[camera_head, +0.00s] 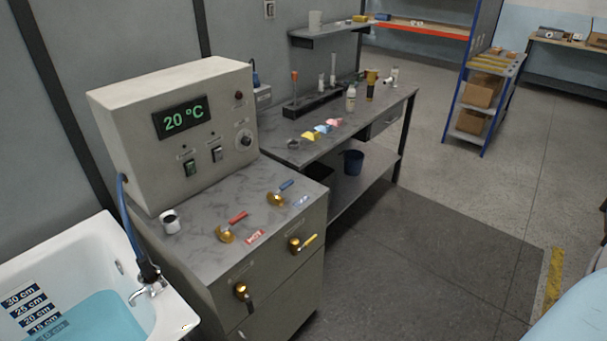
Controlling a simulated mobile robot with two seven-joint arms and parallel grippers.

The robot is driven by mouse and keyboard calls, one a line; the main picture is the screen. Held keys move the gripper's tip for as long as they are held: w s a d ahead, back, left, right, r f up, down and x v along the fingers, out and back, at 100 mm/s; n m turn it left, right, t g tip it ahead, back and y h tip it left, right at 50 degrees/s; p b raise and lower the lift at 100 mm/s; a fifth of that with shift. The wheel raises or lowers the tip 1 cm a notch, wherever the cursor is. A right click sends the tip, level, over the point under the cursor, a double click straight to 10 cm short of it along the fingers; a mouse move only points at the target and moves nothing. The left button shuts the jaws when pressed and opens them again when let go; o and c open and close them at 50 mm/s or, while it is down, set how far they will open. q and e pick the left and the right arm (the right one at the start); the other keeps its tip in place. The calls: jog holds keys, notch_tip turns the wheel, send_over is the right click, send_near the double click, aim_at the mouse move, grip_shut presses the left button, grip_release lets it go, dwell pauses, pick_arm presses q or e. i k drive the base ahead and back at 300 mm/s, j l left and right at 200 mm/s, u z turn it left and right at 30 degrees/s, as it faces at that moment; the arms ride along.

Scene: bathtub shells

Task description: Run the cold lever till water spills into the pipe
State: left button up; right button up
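The blue-handled lever (286,185) sits on a brass valve on the grey cabinet top, beside a small blue label (301,201); I take it as the cold lever. A red-handled lever (238,217) on a brass valve is left of it, by a red label (255,237). A blue hose (129,213) runs from the control box down to a metal spout (149,291) over the white tub (62,258). Blue-green water (88,318) stands in the tub. I cannot tell whether water flows from the spout or which part is the pipe. Neither gripper is in view.
The control box (180,165) reads 20 °C. A yellow-handled valve (306,243) and a black-handled valve (242,291) stick out from the cabinet front. A workbench (330,140) stands behind. Floor to the right is clear.

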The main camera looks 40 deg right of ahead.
aim_at(282, 188)
jog(key=z, duration=0.95)
